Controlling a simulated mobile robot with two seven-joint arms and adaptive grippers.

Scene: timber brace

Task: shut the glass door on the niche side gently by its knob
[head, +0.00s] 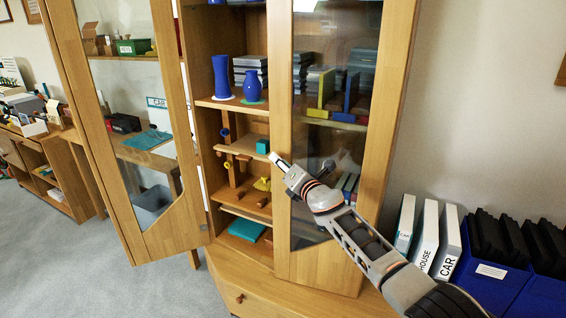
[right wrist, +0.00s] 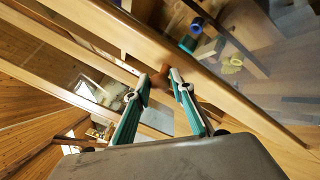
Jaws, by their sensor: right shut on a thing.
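The glass door on the right (head: 388,130) has a wooden frame, and its lower edge runs at an angle to the cabinet base, so it appears partly open. My right gripper (head: 275,158) is at this door's left stile. In the right wrist view its fingers (right wrist: 161,84) are shut on a small brown wooden knob (right wrist: 158,80), which is mostly hidden between them. The knob is hidden by the gripper in the head view. The other glass door (head: 190,225), on the left, stands wide open. My left gripper is not in view.
Open shelves between the doors hold blue vases (head: 221,78), books and wooden parts. A drawer base (head: 245,298) lies below. White binders (head: 426,238) and blue bins (head: 490,278) stand at the right, near my right arm. Grey floor is clear at lower left.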

